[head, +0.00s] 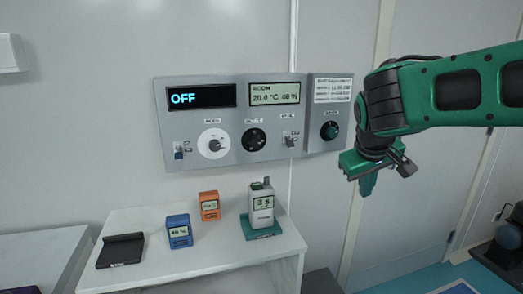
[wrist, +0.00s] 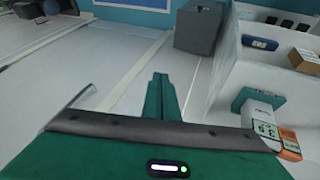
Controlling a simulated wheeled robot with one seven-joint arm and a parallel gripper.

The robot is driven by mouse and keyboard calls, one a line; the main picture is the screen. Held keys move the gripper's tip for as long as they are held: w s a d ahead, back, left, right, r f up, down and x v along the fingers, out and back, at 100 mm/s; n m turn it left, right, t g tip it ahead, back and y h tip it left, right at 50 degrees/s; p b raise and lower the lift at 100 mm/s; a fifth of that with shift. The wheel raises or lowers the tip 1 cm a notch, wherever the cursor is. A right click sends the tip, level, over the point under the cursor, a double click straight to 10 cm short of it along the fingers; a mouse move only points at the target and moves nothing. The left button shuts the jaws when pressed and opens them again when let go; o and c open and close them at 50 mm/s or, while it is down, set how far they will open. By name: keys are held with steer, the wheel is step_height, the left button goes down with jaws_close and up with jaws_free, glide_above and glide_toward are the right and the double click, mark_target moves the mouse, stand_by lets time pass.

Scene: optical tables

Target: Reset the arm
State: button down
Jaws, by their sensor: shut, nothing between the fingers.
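My gripper (head: 366,184) hangs from my green and black arm at the right of the head view, fingers pointing down. Nothing touches the gripper in either view.
A wall panel (head: 200,134) has a display reading OFF, knobs and switches. A white shelf (head: 225,257) bears a grey handheld meter (head: 262,212) on a green base, an orange device (head: 209,206), a blue device (head: 179,231) and a black pad (head: 120,250).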

steer(key=s+d+f+m+g, duration=0.3)
steer(key=s+d+f+m, duration=0.15)
steer(key=s+d, duration=0.75)
steer(key=s+d+f+m+g+y, duration=0.1)
steer(key=s+f+m, duration=0.1)
steer(key=s, duration=0.6)
steer(key=s+d+f+m+g+y, duration=0.1)
steer(key=s+d+f+m+y, duration=0.1)
steer(key=s+f, duration=0.3)
steer(key=s, duration=0.4)
steer(key=shift+m, duration=0.25)
steer(key=shift+w+f, duration=0.2)
steer(key=shift+w, duration=0.5)
